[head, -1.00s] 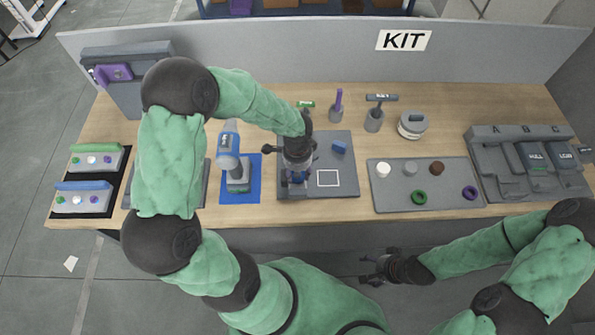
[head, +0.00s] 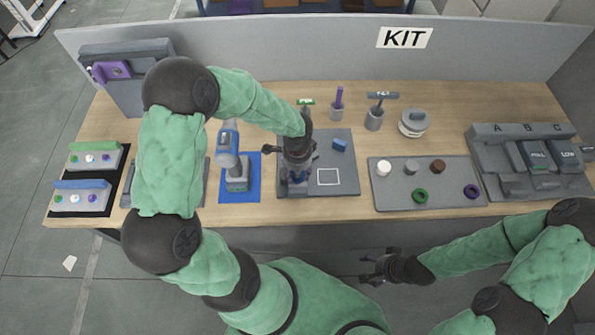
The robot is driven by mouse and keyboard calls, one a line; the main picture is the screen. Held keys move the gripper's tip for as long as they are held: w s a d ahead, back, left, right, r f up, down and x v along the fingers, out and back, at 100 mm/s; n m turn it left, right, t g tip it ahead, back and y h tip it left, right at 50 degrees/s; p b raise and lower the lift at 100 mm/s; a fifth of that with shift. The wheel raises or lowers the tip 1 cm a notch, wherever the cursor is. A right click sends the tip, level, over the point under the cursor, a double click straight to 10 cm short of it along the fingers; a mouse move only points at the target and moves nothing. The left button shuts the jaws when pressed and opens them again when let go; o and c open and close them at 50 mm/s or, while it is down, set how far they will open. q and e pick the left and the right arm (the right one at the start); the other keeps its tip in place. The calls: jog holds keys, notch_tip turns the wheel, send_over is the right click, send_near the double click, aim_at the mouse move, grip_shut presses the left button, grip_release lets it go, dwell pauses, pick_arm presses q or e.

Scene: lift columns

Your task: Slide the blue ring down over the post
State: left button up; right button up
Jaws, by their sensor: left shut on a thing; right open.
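My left gripper (head: 298,170) reaches down from above over the left part of the grey board (head: 346,182). It is shut on the blue ring (head: 299,177), of which only a small dark-blue patch shows under the fingers. The post is hidden under the gripper, so I cannot tell whether the ring is around it. My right gripper (head: 373,269) is open and empty in front of the table's front edge.
A small blue block (head: 340,145) and a white square outline lie on the grey board. A blue-and-grey drill (head: 229,155) stands to its left on a blue mat (head: 228,197). A tray (head: 445,176) with green and purple rings and several round pieces lies to its right.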

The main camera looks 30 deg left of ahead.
pick_arm(q)
jog(key=o, duration=1.7)
jog(key=shift+r+p, duration=0.9)
jog(key=shift+r, duration=0.2)
jog(key=shift+r+p, duration=1.9)
jog(key=shift+r, duration=0.5)
